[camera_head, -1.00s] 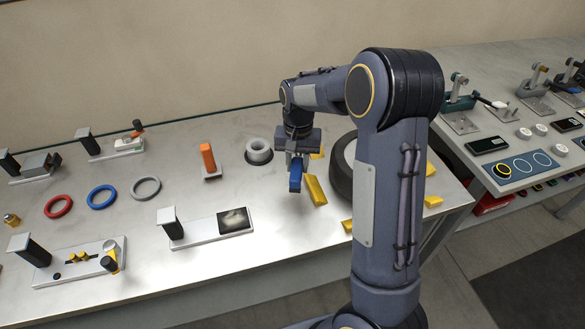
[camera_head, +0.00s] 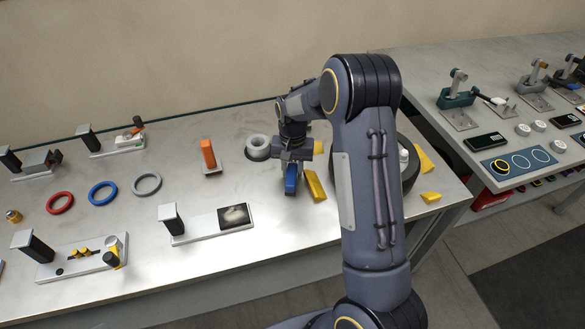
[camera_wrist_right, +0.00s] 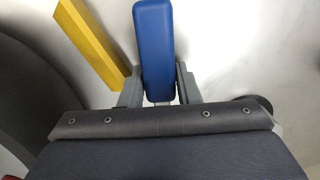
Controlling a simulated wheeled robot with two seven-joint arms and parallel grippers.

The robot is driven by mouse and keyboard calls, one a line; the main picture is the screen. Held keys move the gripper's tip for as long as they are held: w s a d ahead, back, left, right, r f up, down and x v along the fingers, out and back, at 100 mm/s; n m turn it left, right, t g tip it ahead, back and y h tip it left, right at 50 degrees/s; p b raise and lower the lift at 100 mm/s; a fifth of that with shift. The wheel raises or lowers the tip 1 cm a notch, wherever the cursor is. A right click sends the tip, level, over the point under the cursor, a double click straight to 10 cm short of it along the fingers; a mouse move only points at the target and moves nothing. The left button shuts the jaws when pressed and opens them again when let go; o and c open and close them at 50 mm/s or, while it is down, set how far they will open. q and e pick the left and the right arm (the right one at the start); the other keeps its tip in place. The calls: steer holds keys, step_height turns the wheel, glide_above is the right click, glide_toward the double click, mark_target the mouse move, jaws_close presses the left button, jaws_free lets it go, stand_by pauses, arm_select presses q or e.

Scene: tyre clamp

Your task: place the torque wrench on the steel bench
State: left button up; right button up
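The torque wrench, seen as a blue-handled tool (camera_head: 291,180), is at my right gripper (camera_head: 292,161) over the steel bench (camera_head: 265,215). In the right wrist view the blue handle (camera_wrist_right: 157,50) lies between the two grey fingers of the right gripper (camera_wrist_right: 160,88), which are close on both sides of it. The rest of the tool is hidden by the gripper. The handle is low, near the bench top; I cannot tell whether it touches. My left gripper is not in view.
A yellow block (camera_head: 315,185) lies just right of the handle. A grey ring-shaped part (camera_head: 258,143) stands behind left, and an orange block (camera_head: 208,154) farther left. A dark tyre (camera_head: 411,172) is partly hidden behind my right arm. Bare bench lies in front of the handle.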

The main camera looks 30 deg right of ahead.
mark_target(293, 165)
steer(key=shift+o, duration=0.5)
steer(key=shift+r, duration=0.15)
steer(key=shift+r, duration=0.25)
step_height(293, 165, up, 11)
steer(key=s+a+r+n+t+y, duration=0.25)
steer(key=s+r, duration=0.45)
steer(key=s, duration=0.6)
steer(key=s+a+f+n+t, duration=0.1)
steer(key=s+a+t, duration=0.1)
steer(key=s+a, duration=0.2)
steer(key=s+a+f+n+t, duration=0.1)
steer(key=s+a, duration=0.3)
steer(key=s, duration=0.6)
steer(key=shift+s+f+n+t+y+b, duration=0.25)
steer(key=shift+n+t+y+b, duration=0.1)
steer(key=shift+n+y+b, duration=0.15)
steer(key=shift+a, duration=0.1)
